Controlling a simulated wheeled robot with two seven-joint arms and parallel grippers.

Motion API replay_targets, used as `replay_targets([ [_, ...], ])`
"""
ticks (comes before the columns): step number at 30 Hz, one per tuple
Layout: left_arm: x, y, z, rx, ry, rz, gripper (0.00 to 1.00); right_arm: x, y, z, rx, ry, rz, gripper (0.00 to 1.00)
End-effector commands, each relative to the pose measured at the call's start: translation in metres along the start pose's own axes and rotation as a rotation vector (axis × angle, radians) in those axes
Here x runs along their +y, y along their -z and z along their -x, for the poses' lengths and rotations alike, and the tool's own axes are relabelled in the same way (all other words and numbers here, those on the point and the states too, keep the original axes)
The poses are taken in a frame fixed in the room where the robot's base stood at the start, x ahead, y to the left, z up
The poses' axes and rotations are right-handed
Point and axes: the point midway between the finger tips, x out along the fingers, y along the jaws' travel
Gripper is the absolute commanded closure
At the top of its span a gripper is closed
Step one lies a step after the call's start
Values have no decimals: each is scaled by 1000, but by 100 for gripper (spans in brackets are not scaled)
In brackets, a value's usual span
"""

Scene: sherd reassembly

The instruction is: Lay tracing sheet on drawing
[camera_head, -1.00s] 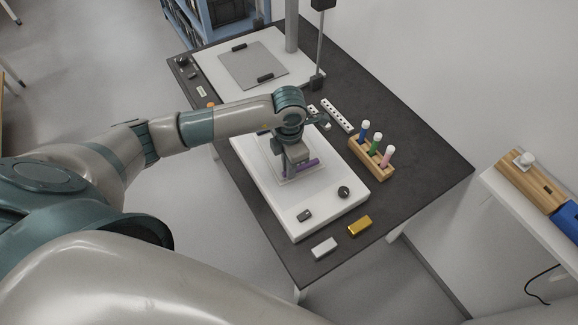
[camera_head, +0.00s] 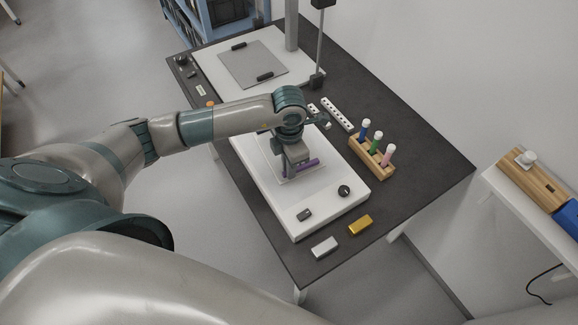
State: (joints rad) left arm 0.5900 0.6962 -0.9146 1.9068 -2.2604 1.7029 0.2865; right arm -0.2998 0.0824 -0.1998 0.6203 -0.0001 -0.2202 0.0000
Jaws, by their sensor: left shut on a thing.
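My left gripper (camera_head: 294,170) points down over the white light-box-like panel (camera_head: 322,207) on the dark table. A pale, thin, see-through sheet (camera_head: 315,176) shows around the gripper, over the middle of the panel. Whether it touches the panel or hovers just above I cannot tell. The drawing cannot be made out clearly; the gripper and sheet cover that area. My right gripper is not in view.
A black knob (camera_head: 344,191) and a dark block (camera_head: 304,215) sit on the panel's near end. Silver (camera_head: 324,248) and gold (camera_head: 360,225) blocks lie nearby. A wooden rack (camera_head: 371,158) with coloured markers stands right. A grey plate (camera_head: 252,66) lies on a white board behind.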

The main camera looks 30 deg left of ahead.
Motion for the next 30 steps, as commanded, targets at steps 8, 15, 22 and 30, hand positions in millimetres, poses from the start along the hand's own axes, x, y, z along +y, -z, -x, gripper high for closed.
replay_targets([
  [8,0,0,-1,0,0,0,100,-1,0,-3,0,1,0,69],
  [15,0,0,-2,0,0,0,100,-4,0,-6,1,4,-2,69],
  [22,0,0,-2,0,0,0,100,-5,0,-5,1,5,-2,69],
  [30,0,0,-2,0,0,0,66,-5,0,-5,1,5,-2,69],
])
